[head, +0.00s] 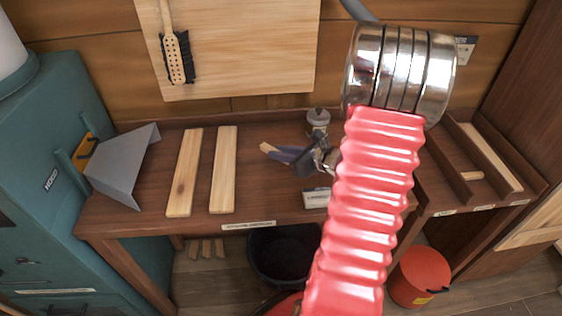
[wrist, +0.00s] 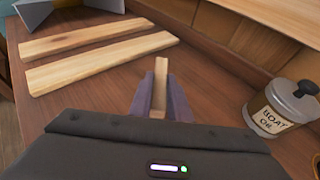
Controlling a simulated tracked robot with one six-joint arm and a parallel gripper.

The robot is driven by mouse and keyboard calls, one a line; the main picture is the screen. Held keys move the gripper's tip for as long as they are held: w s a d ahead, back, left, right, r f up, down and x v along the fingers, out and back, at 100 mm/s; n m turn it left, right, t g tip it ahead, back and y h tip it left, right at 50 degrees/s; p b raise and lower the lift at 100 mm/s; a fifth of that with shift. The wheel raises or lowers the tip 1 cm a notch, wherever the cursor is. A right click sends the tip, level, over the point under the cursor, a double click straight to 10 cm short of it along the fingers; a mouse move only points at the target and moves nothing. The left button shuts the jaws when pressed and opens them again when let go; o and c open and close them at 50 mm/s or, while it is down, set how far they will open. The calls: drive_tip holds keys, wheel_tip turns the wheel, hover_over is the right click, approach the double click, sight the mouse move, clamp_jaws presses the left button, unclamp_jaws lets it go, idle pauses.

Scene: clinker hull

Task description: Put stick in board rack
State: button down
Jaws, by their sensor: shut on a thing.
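My gripper (head: 282,153), with purple fingers, is shut on a short pale wooden stick (head: 267,147) over the middle of the bench. In the wrist view the stick (wrist: 160,72) stands out beyond the fingers (wrist: 160,97); its lower part is hidden between them. I cannot tell whether it touches the bench. The board rack (head: 455,160) is a dark wooden tray with dividers at the right, far from my gripper. My arm hides part of the rack's left side.
Two pale boards (head: 184,172) (head: 223,170) lie on the bench (head: 255,200) left of my gripper. A boat oil can (head: 317,121) stands behind it. A bent grey sheet (head: 125,165) is at the left end. A dark bin (head: 280,257) and a red bucket (head: 414,276) are below.

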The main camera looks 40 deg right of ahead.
sight(281, 168)
drive_tip(key=shift+f, duration=1.9)
drive_tip(key=shift+f, duration=0.1)
drive_tip(key=c, duration=1.7)
unclamp_jaws()
drive_tip(key=shift+o, duration=0.2)
drive_tip(key=v, duration=1.2)
